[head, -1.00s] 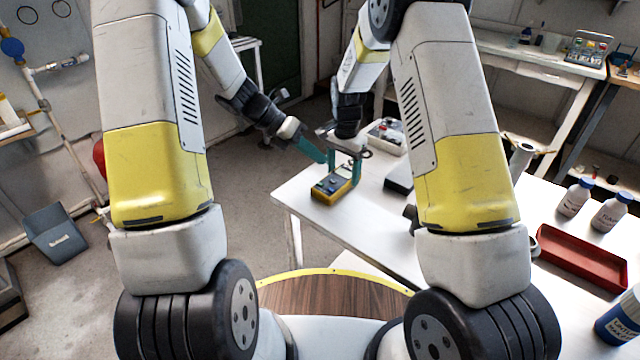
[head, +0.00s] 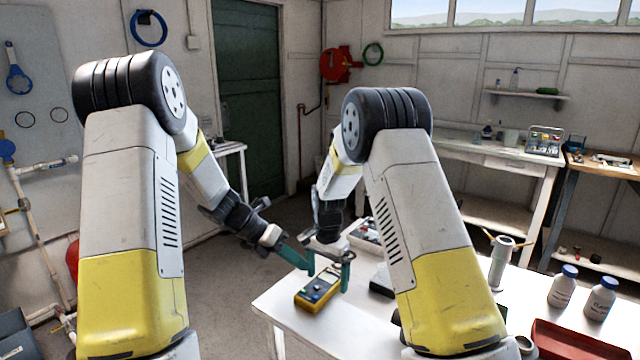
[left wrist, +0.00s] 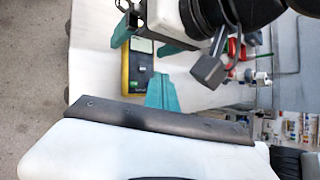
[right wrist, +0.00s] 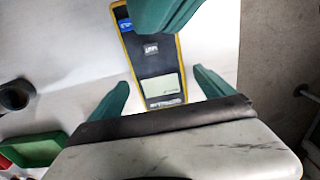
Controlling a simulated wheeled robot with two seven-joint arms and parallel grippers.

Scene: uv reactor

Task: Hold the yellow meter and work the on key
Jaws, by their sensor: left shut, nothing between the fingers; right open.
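The yellow meter (head: 317,291) with a dark face lies on the white table near its left corner. It also shows in the left wrist view (left wrist: 139,68) and in the right wrist view (right wrist: 160,70), where its pale screen is clear. My right gripper (head: 328,268) is open above the meter's screen end; in its wrist view its fingers (right wrist: 162,80) lie either side of the meter with gaps. My left gripper (head: 306,266) is shut and empty. Its teal tip (right wrist: 150,28) covers part of the meter's face in the right wrist view, so the on key cannot be made out.
A dark block (head: 381,281) and a grey box (head: 366,232) stand near the meter. A grey cylinder (head: 501,262), white bottles (head: 563,288) and a red tray (head: 575,342) are farther right. The table front of the meter is clear.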

